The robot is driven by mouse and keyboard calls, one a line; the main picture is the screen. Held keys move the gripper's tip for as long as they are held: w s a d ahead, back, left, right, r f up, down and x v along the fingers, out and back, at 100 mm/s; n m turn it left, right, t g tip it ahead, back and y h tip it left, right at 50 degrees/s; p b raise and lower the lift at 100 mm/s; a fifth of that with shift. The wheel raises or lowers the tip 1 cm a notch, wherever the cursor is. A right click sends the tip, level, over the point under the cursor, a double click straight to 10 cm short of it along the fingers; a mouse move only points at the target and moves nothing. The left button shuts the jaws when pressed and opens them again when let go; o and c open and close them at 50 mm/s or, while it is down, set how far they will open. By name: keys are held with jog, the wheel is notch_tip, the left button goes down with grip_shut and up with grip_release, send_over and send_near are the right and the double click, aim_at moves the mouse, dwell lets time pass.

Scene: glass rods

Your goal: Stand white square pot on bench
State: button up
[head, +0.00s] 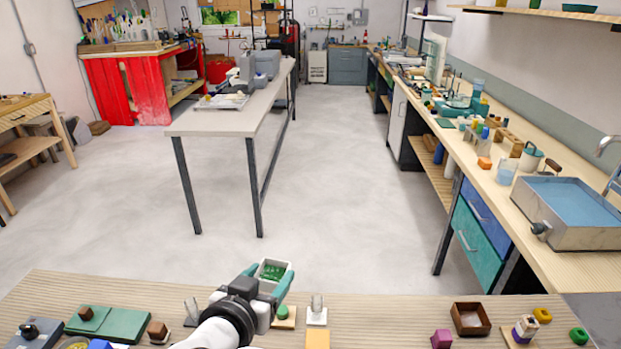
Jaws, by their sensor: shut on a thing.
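The white square pot (261,268), with a green inside, is between the fingers of my gripper (266,279). My gripper is shut on the pot and holds it at the far edge of the bench (380,312). The pot's upper rim faces the camera and its base is hidden, so I cannot tell whether it touches anything below.
A green ball on a small wooden base (284,313) and a clear piece on a white base (317,312) stand close to the right of my gripper. A yellow block (317,339) lies nearer. A dark brown tray (470,318) sits further right. Bare bench lies between them.

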jog(key=w+d+r+m+h, duration=0.1)
jog(key=d+r, duration=0.6)
jog(key=d, duration=0.2)
jog(key=d+r, duration=0.6)
jog(key=d, duration=0.4)
jog(key=s+a+f+n+y, duration=0.1)
jog(key=a+f, duration=0.7)
jog(key=a, duration=0.3)
jog(key=s+a+f+n+y, duration=0.1)
jog(key=s+a+f, duration=0.1)
jog(key=a+f, duration=0.7)
jog(key=s+a+f+n+y, duration=0.1)
jog(key=s+a+f, duration=0.4)
jog(key=s+a, duration=0.3)
jog(key=s+a+f+n+y, duration=0.1)
jog(key=s+a+f+y, duration=0.1)
jog(key=s+a+f, duration=0.4)
jog(key=s+a, duration=0.2)
jog(key=shift+a+f, duration=0.3)
notch_tip(320, 180, down, 10)
jog(key=shift+s+r, duration=0.1)
jog(key=shift+r, duration=0.1)
grip_shut()
jog(key=o, duration=1.4)
grip_release()
